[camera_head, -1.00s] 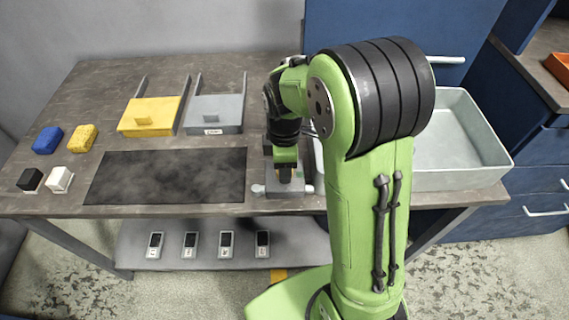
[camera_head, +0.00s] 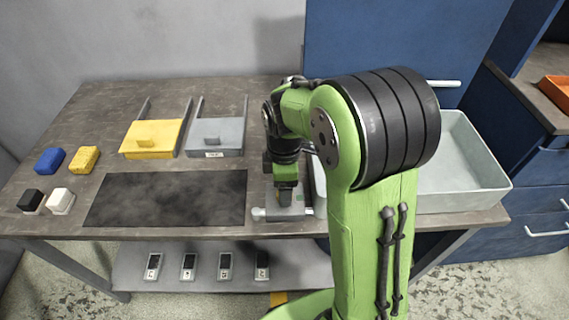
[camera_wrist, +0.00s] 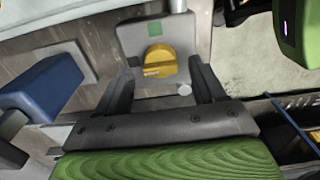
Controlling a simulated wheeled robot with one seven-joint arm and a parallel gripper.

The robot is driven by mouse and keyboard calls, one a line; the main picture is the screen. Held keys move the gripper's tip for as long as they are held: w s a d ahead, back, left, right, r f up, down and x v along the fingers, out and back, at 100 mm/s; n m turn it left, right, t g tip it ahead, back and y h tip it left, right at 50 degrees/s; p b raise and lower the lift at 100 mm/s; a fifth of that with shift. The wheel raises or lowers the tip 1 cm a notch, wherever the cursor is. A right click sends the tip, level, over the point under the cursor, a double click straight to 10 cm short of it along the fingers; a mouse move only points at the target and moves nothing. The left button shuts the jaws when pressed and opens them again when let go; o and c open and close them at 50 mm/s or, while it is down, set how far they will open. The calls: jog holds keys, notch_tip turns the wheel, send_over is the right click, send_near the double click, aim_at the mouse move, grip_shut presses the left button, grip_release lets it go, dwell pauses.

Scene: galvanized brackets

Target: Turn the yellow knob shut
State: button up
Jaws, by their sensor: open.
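The yellow knob (camera_wrist: 160,62) shows in the wrist view, round with a raised grip bar, on a grey housing (camera_wrist: 130,40) with a green square (camera_wrist: 155,30) beside it. My gripper (camera_wrist: 163,66) is open and empty. Its two dark fingers reach toward the knob, one on each side, with gaps between fingers and knob. I cannot tell how far above the housing the fingertips are. In the head view my gripper (camera_head: 285,205) points down over the grey housing (camera_head: 296,214) at the table's front edge; the knob is hidden there.
A blue block-shaped part (camera_wrist: 42,84) stands close left of the fingers in the wrist view. A pale grey bin (camera_head: 460,202) is right of my arm. A dark mat (camera_head: 165,198), a yellow drawer (camera_head: 152,150) and a grey drawer (camera_head: 215,148) lie left. Several small devices lie on the lower shelf.

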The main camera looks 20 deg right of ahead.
notch_tip(320, 180, up, 14)
jog(key=p, duration=0.4)
